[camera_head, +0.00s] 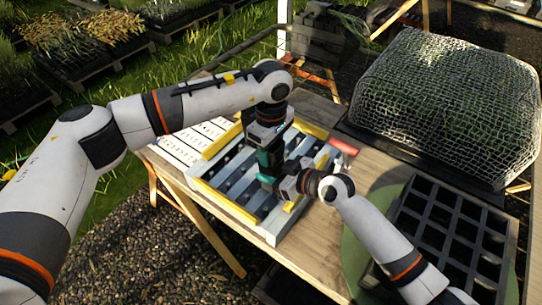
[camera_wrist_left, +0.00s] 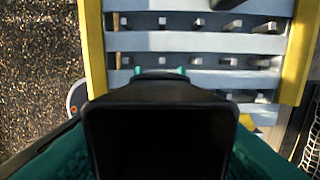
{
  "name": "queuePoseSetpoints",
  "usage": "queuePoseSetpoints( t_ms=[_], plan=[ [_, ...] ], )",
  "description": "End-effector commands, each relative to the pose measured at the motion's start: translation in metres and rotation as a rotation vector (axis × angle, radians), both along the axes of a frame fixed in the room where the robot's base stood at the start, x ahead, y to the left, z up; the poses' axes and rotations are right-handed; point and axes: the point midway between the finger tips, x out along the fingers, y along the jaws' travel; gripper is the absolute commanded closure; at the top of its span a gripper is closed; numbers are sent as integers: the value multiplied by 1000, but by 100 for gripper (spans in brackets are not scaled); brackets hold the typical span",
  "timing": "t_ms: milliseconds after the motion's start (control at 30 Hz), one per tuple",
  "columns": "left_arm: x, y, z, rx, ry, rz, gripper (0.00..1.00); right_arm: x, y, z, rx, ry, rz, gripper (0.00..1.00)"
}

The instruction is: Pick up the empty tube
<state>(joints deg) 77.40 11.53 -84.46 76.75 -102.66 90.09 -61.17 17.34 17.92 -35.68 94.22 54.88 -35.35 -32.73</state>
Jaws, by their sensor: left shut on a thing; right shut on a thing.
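My left gripper (camera_head: 265,160) points down over the middle of the rack (camera_head: 262,234), which has grey-blue bars and yellow side strips. In the left wrist view, its teal tips (camera_wrist_left: 160,72) show just beyond a large dark block and close on something mostly hidden. My right gripper (camera_head: 268,180) reaches in from the right, close beside the left one, over the same rack. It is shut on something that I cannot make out. I cannot pick out the empty tube clearly in either view. Several small grey posts (camera_wrist_left: 197,23) show between the rack's bars.
A white perforated tray (camera_head: 178,150) lies left of the rack. A red object (camera_head: 343,146) lies to its right. A black cell tray (camera_head: 440,205) and a netted crate (camera_head: 450,90) stand farther right. Bare wood table (camera_head: 375,172) shows between the rack and the crate.

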Motion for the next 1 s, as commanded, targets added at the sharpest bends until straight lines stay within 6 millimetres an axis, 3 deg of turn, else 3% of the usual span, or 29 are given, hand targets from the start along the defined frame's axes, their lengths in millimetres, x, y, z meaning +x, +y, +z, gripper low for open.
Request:
queuePoseSetpoints(
  t_ms=[167,600,767,1000],
  plan=[
    [1,0,9,0,-2,0,77,0,0,0,0,0,0,79],
    [0,0,88,-2,-2,-1,77,0,0,0,-1,1,0,79],
    [0,0,99,1,-1,0,77,0,0,0,-1,1,0,79],
    [0,0,101,0,0,0,77,0,0,0,0,0,0,79]
  ],
)
